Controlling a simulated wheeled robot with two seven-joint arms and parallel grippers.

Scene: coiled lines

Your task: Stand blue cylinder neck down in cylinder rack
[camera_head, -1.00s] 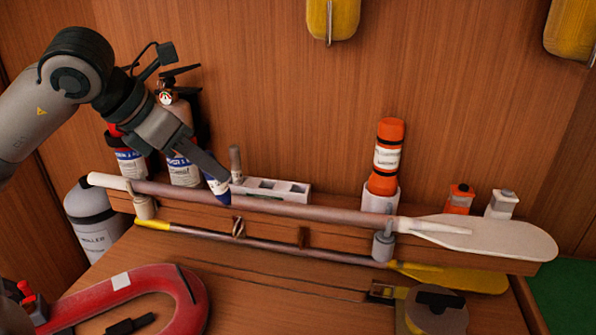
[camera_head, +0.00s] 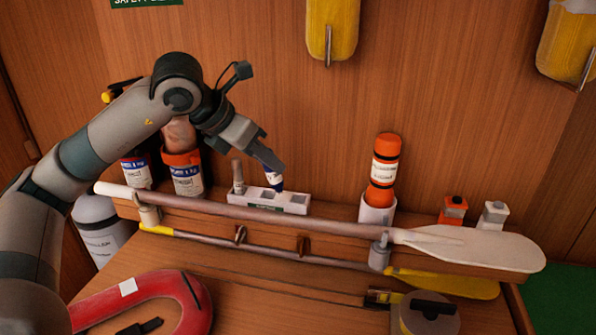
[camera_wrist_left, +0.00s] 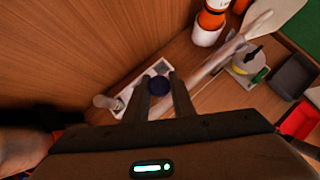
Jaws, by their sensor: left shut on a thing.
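The small blue-and-white cylinder (camera_head: 275,180) is between the fingers of my left gripper (camera_head: 270,165), its narrow blue end pointing down. In the left wrist view the blue cylinder (camera_wrist_left: 158,86) sits between both fingertips. The white cylinder rack (camera_head: 293,207) stands on the shelf below, with square openings along its top. The cylinder is over the rack's middle to right part; I cannot tell whether its tip touches the rack. A grey cylinder (camera_head: 238,176) stands upright at the rack's left end. My right gripper is not in view.
A long paddle (camera_head: 300,217) runs along the shelf's front edge, before the rack. An orange canister (camera_head: 385,160) stands in a white holder to the right. Fire extinguishers (camera_head: 184,178) stand at the left. A red ring (camera_head: 150,295) lies on the lower table.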

